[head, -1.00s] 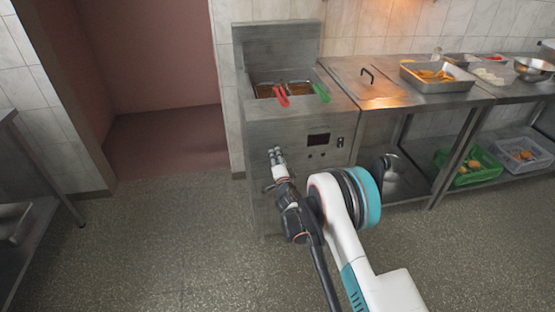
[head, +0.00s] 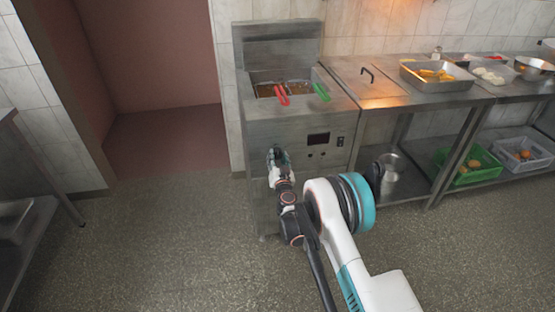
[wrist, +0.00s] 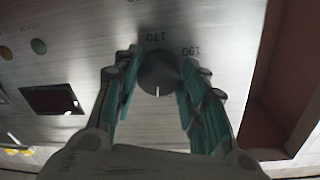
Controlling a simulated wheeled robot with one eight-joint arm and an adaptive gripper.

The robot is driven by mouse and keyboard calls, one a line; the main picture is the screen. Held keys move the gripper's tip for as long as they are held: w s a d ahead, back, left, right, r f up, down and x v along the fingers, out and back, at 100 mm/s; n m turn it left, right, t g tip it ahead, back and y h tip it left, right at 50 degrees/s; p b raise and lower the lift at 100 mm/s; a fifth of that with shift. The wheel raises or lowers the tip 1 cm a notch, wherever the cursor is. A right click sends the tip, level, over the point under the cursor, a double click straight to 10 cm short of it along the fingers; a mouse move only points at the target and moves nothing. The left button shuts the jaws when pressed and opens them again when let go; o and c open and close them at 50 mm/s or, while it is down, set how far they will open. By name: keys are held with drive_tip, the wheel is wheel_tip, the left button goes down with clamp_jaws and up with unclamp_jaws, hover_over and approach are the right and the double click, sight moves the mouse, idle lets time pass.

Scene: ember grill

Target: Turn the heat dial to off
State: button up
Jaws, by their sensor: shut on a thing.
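The heat dial (wrist: 158,74) is a dark round knob with a white pointer line on the steel front of the fryer (head: 285,125). In the wrist view the numbers 170 and 190 are printed on the panel beside it, and the white line points down in the picture. My gripper (wrist: 155,84) has one finger on each side of the dial and is shut on it. In the head view my gripper (head: 277,156) is at the fryer's front panel and hides the dial.
The fryer's display (head: 318,139) sits right of my gripper, with small buttons below. Two baskets with a red handle (head: 282,95) and a green handle (head: 321,92) rest in the fryer top. A steel counter stands to the right. Open floor lies to the left.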

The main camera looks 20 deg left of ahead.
drive_tip(key=shift+f+n, duration=0.1)
drive_tip(key=shift+n, duration=0.6)
drive_tip(key=o, duration=1.1)
drive_tip(key=v, duration=0.7)
drive_tip(key=shift+s+d+f, duration=0.1)
drive_tip(key=shift+s, duration=0.1)
